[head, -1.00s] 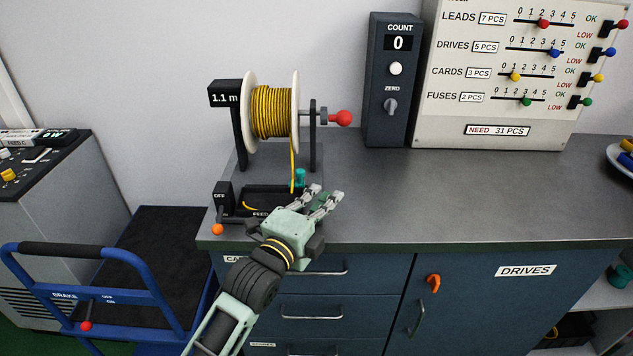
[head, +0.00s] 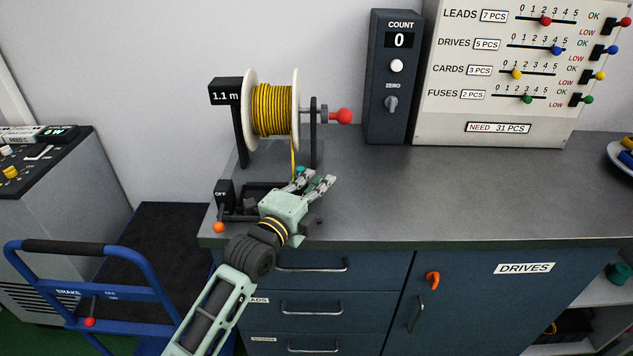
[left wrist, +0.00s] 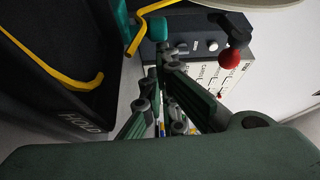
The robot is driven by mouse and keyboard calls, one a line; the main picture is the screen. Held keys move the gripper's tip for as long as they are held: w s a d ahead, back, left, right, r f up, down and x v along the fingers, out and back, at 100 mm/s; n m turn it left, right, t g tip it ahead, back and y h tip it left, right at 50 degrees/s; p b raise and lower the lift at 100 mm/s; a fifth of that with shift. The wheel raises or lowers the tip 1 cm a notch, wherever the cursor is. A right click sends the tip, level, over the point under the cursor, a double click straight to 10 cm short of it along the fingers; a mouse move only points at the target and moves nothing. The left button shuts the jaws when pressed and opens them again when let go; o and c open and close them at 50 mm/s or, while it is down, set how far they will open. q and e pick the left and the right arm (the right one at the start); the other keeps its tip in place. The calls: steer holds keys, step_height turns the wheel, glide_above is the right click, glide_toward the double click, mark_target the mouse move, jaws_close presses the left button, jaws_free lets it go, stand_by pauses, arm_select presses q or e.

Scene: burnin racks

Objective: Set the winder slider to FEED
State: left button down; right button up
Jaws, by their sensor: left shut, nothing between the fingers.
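The winder (head: 272,110) stands at the left end of the counter, with a spool of yellow lead. In the head view, the teal slider knob at its base is mostly hidden by my gripper. The left wrist view shows a teal knob (left wrist: 159,29) just past the fingertips; I cannot tell whether they touch. The word HOLD (left wrist: 82,122) shows on the winder base there; FEED is covered by my gripper in the head view. My left gripper (head: 316,181) is shut and empty at the base's right front. My right gripper is out of view.
A red-knobbed crank (head: 343,116) sticks out right of the spool. An orange-knobbed lever (head: 219,227) is at the base's left front. A count box (head: 391,80) and a parts board (head: 500,128) stand behind.

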mark_target(282, 182)
arm_select(q)
steer(key=a, duration=0.7)
steer(key=shift+a, duration=0.4)
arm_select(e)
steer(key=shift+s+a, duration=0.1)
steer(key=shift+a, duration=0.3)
arm_select(q)
steer(key=shift+d, duration=0.1)
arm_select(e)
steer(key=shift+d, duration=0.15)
